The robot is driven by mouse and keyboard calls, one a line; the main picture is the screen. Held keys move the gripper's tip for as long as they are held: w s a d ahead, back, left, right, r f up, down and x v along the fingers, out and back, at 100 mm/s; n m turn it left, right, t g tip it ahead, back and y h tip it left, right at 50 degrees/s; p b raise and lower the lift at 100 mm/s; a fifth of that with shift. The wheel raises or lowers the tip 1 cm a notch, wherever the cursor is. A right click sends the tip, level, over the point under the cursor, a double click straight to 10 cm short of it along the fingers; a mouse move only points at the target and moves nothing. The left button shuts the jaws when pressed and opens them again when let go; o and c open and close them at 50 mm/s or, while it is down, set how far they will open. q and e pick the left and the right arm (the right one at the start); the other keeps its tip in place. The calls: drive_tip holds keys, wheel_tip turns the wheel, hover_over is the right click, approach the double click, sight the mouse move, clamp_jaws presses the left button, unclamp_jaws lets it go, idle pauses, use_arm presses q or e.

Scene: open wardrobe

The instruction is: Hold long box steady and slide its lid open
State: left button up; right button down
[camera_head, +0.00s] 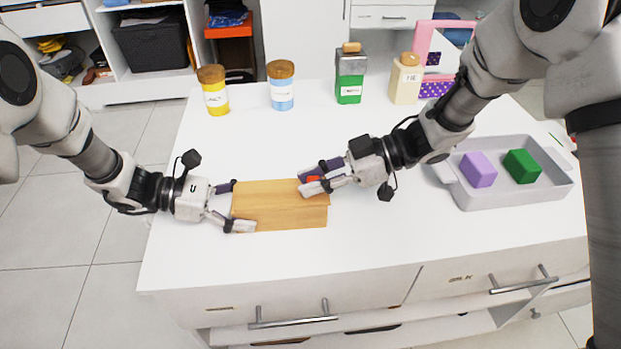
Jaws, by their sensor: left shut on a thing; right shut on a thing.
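The long wooden box (275,208) lies on the white table top, its light-brown lid facing up. My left gripper (237,206) is at the box's left end, one finger on the far side and one on the near side, shut on it. My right gripper (313,182) is at the box's far right part, shut on a small orange-red piece (313,179) that looks like the lid's knob. Its fingers hide most of that piece. The lid's right edge appears to stick out slightly past the box body; I cannot clearly tell any opening.
A grey tray (510,198) with a purple block (478,170) and a green block (522,166) stands at right. A yellow jar (214,98), a blue jar (281,92), a green bottle (350,85) and a cream bottle (405,85) line the back. The front table is clear.

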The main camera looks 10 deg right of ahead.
drive_tip(key=d, duration=1.1)
drive_tip(key=shift+s, duration=0.2)
drive_tip(key=c, duration=1)
unclamp_jaws()
drive_tip(key=shift+o, duration=0.2)
drive_tip(key=v, duration=1.2)
drive_tip(key=shift+f, duration=0.1)
